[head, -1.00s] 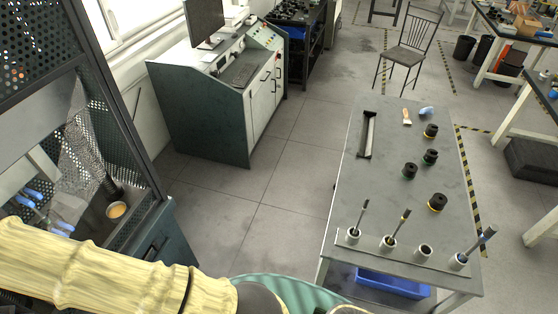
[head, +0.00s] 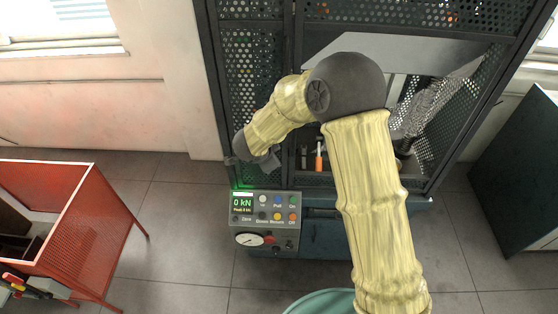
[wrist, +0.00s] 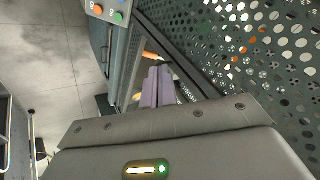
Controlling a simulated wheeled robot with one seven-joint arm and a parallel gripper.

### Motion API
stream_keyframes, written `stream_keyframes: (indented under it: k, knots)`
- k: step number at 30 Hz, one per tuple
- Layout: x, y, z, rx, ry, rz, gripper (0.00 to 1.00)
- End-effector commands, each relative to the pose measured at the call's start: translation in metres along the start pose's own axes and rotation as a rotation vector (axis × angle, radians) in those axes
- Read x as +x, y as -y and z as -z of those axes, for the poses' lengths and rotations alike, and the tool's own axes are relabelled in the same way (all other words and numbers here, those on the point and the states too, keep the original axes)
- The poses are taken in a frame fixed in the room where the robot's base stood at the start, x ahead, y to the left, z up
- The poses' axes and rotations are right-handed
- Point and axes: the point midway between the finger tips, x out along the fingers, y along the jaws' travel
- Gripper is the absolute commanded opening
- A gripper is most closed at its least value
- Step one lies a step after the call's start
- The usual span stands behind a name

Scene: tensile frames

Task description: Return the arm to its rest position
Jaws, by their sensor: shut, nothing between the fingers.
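My arm, in a pale yellow sleeve (head: 370,200), rises from the bottom of the head view to a dark elbow (head: 345,82). It then bends down and left to the wrist, in front of the machine's mesh cage (head: 255,70). My gripper (wrist: 159,75) shows in the wrist view with its two purple-grey fingers together and nothing between them. In the head view the gripper is small and mostly hidden at the wrist's end, just above the control panel.
The control panel (head: 265,218) with its display, buttons and dial is close below my wrist. A screwdriver with an orange handle (head: 319,158) stands behind my arm. A red mesh cart (head: 75,225) stands at left; a dark green cabinet (head: 510,165) at right. Floor between cart and machine is clear.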

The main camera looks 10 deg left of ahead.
Motion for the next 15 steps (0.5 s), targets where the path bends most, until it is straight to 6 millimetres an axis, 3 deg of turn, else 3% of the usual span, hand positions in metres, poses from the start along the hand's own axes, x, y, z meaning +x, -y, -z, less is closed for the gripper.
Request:
stream_keyframes:
  k: [4, 15]
  knots:
    - [-0.0118, 0.0035, -0.0010, 0.002, 0.000, -0.001, 0.00]
    - [-0.0139, 0.0042, -0.0020, 0.001, 0.002, -0.001, 0.00]
